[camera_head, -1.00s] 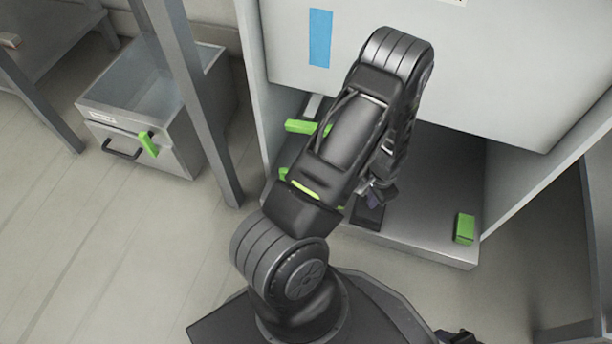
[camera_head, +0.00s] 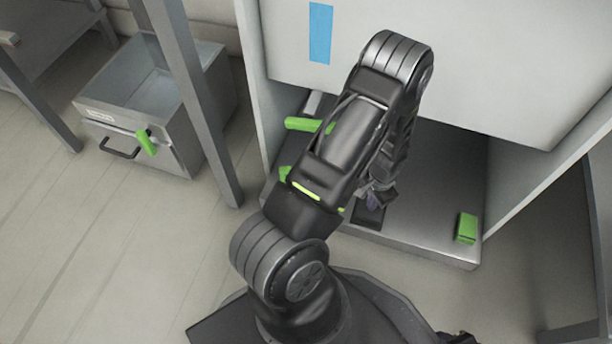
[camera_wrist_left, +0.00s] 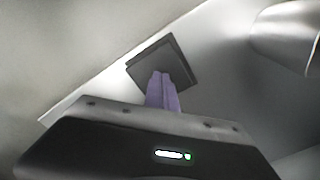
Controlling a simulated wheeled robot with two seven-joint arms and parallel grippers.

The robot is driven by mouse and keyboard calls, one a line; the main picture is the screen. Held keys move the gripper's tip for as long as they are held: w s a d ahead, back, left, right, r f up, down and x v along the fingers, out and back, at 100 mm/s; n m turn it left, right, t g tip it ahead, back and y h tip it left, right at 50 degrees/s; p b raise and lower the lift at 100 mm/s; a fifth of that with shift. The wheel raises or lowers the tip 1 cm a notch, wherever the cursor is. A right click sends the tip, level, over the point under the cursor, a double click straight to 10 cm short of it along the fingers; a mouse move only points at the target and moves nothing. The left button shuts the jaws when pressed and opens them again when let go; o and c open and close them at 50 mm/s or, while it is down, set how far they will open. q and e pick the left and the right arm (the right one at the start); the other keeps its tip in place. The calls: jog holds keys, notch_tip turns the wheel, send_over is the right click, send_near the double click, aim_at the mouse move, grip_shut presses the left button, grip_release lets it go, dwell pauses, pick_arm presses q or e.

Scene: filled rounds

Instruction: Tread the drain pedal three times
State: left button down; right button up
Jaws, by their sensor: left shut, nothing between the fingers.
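A dark square pad, which looks like the drain pedal (camera_head: 369,217), sits at the front edge of the grey base plate under the big cabinet. In the left wrist view the pad (camera_wrist_left: 160,58) lies just beyond the fingertips. My left gripper (camera_head: 376,198) points down at it, with its purple fingers (camera_wrist_left: 163,90) together and empty. The fingertips overlap the pad's near part in the wrist view; I cannot tell whether they touch it. My left forearm hides much of the area behind the pad. My right gripper is not in view.
A green block (camera_head: 466,228) stands at the base plate's right front. A green bar (camera_head: 302,124) lies left of my forearm. A grey post (camera_head: 190,95) stands left, before an open metal bin (camera_head: 140,150) with a green lever (camera_head: 146,143). The cabinet front (camera_head: 470,70) overhangs the base plate.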

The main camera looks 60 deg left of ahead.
pick_arm(q)
jog(key=shift+f+b, duration=0.6)
jog(key=shift+f, duration=0.25)
jog(key=shift+r, duration=0.1)
notch_tip(320, 180, up, 7)
jog(key=p, duration=0.6)
jog(key=shift+r, duration=0.2)
dwell(0.3)
